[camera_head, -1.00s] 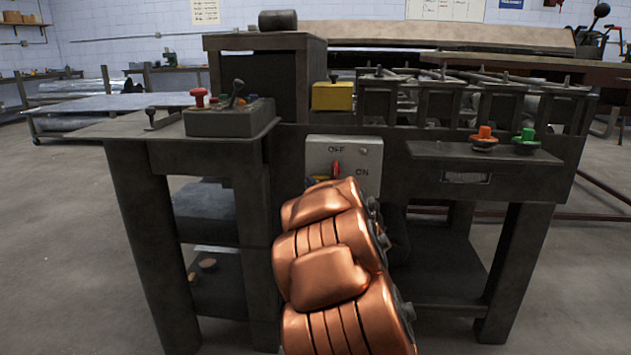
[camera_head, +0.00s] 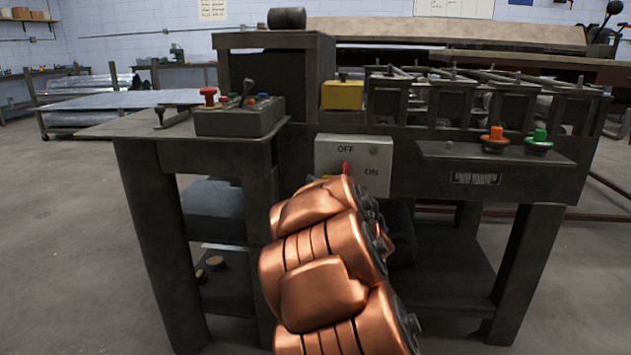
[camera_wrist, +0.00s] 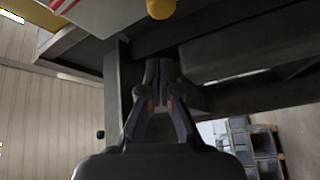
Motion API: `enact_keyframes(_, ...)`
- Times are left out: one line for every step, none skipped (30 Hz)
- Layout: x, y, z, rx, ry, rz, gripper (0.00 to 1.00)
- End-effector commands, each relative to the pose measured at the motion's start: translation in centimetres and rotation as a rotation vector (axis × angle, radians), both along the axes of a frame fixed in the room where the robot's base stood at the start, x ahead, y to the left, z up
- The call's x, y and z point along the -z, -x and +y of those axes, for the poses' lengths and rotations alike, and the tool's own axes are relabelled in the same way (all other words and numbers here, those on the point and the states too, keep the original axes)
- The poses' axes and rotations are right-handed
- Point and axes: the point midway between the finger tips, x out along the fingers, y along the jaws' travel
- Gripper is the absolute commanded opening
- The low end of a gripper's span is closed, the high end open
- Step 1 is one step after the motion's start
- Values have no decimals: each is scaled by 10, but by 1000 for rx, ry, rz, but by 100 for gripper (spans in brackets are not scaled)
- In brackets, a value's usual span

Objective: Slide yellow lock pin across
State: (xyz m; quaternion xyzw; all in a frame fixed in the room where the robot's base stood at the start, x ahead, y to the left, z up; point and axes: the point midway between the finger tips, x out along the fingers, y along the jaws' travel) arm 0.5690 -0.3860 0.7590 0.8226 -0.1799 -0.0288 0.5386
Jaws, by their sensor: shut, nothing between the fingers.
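The grey switch box (camera_head: 354,158), marked OFF and ON, is on the front of the machine in the head view, with a red handle (camera_head: 346,168). A small yellow part (camera_head: 328,177), probably the lock pin, shows low on the box, partly hidden by my copper arm. In the wrist view a rounded yellow end (camera_wrist: 160,9) is at the top edge, with a red and white striped corner (camera_wrist: 66,12) to its left. My gripper (camera_wrist: 159,68) is shut and empty, below and apart from the yellow end in the picture. In the head view my arm hides it.
A control box (camera_head: 240,120) with a red knob and levers stands on the left table. A yellow block (camera_head: 342,95) sits above the switch box. Orange (camera_head: 496,137) and green (camera_head: 538,140) buttons are on the right shelf. Dark machine beams (camera_wrist: 245,55) lie close around my gripper.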

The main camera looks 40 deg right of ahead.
Motion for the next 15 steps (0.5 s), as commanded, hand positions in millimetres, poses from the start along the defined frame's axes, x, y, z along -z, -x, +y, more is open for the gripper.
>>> enact_keyframes(-1,7,2,2,-1,2,0)
enact_keyframes(0,11,4,0,-1,1,0)
enact_keyframes(0,15,5,0,0,0,0)
enact_keyframes(0,18,6,0,0,0,0)
enact_keyframes(1,22,8,1,0,0,0)
enact_keyframes(2,26,9,1,-1,2,0)
enact_keyframes(3,30,10,1,-1,2,0)
enact_keyframes(4,33,12,0,-1,2,0)
enact_keyframes(5,37,13,0,-1,2,0)
enact_keyframes(5,40,14,0,-1,2,0)
enact_keyframes(6,43,15,0,-1,3,0)
enact_keyframes(6,48,17,0,0,2,0)
enact_keyframes(7,51,18,0,-1,2,0)
enact_keyframes(11,53,18,1,0,-2,0)
enact_keyframes(13,55,18,2,-1,-4,0)
